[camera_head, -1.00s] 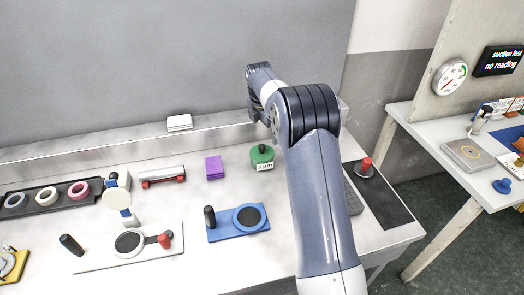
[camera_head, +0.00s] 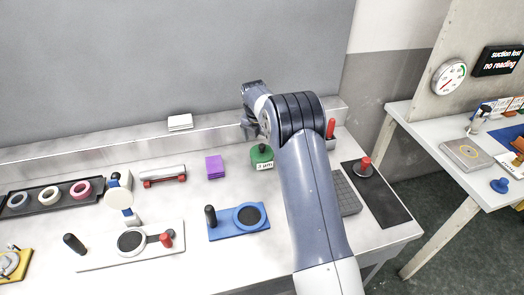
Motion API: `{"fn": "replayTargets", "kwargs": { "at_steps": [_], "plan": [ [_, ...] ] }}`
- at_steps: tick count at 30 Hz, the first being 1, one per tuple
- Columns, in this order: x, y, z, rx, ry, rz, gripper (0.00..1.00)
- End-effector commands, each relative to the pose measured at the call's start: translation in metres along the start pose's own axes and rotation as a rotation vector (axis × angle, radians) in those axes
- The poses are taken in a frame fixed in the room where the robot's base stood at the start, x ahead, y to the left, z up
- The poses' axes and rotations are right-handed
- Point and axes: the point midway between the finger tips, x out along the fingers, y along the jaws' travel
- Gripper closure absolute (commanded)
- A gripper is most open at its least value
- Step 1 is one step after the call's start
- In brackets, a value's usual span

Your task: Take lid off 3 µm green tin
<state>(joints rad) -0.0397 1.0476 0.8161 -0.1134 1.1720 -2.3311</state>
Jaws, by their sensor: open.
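The green tin (camera_head: 262,158) stands upright on the bench with a white label reading 3 µm on its front. Its green lid with a dark knob (camera_head: 261,148) is on top. My gripper (camera_head: 248,136) is open and hangs just above and slightly left of the tin's knob. It appears apart from the lid, but the small size makes the exact gap hard to tell. My arm covers the bench just right of the tin.
A purple block (camera_head: 214,167) lies left of the tin. A blue plate with a dark disc (camera_head: 240,221) lies in front. A grey gridded block (camera_head: 345,192) and a dark mat (camera_head: 378,196) are to the right. A ledge with a white stack (camera_head: 180,122) runs behind.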

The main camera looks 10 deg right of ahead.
Motion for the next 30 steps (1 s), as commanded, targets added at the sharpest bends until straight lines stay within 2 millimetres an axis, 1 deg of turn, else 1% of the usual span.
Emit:
{"fn": "replayTargets", "kwargs": {
  "at_steps": [3, 7, 10, 16, 17, 30],
  "plan": [
    [0.018, -0.005, -0.001, 0.001, 0.004, -0.004, 0.0],
    [0.035, -0.004, 0.0, 0.001, 0.001, -0.002, 0.0],
    [0.04, -0.004, 0.0, 0.001, 0.001, -0.001, 0.0],
    [0.041, -0.004, 0.0, 0.001, 0.0, 0.0, 0.0],
    [0.041, -0.004, 0.0, 0.001, 0.0, 0.0, 0.02],
    [0.041, -0.004, 0.0, 0.001, 0.0, 0.0, 0.38]
  ]
}}
